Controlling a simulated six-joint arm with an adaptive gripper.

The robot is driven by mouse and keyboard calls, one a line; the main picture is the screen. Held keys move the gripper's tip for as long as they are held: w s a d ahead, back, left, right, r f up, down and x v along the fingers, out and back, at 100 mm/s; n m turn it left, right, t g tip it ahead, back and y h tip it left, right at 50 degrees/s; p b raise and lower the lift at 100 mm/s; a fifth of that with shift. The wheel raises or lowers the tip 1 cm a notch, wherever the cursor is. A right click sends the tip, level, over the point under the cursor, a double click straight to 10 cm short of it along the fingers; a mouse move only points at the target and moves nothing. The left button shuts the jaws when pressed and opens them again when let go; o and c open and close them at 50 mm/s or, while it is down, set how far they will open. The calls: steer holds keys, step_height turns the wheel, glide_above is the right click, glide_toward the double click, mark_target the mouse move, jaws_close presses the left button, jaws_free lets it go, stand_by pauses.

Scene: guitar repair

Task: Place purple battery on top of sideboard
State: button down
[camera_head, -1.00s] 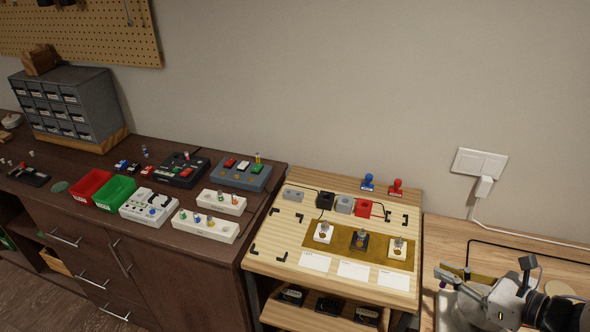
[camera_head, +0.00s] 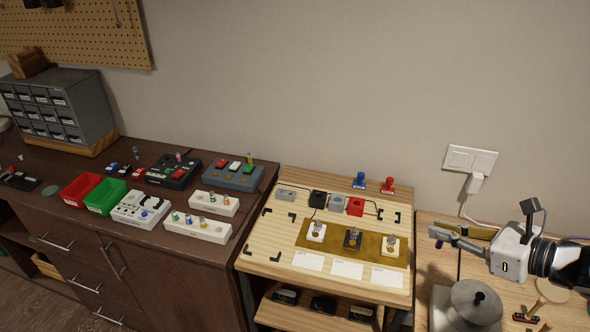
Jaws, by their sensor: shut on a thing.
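My gripper (camera_head: 437,236) is at the right, raised above the light wooden table. Its fingers point left and are shut on the small purple battery (camera_head: 439,244). Only a little of the battery shows below the fingertips; the fingers hide the rest. The dark brown sideboard (camera_head: 170,285) stands at the left, far from my gripper. Its top holds several devices and bins.
A pale wooden stand (camera_head: 272,254) with sockets, blocks and stamps lies between my gripper and the sideboard. Red (camera_head: 82,190) and green (camera_head: 105,197) bins and white holders (camera_head: 198,231) crowd the sideboard's right half. A grey lidded object (camera_head: 468,308) sits below my gripper.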

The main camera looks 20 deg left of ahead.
steer(key=w+a+n+g+y, duration=0.1)
steer(key=w+a+n+g, duration=0.15)
steer(key=a, duration=1.15)
steer(key=w+a+n+g, duration=0.1)
steer(key=w+a, duration=0.2)
steer(key=a, duration=1)
steer(key=s+a+n+g, duration=0.1)
steer(key=s+a, duration=0.2)
steer(key=a, duration=0.6)
steer(key=s+a+n+g+y, duration=0.1)
steer(key=s+a, duration=0.3)
steer(key=a, duration=0.5)
steer(key=s+a+n+g, duration=0.1)
steer(key=s+a, duration=0.2)
steer(key=a, duration=0.5)
steer(key=shift+m, duration=0.25)
steer(key=shift+w+f, duration=0.1)
steer(key=shift+f, duration=2.35)
steer(key=shift+f, duration=3.15)
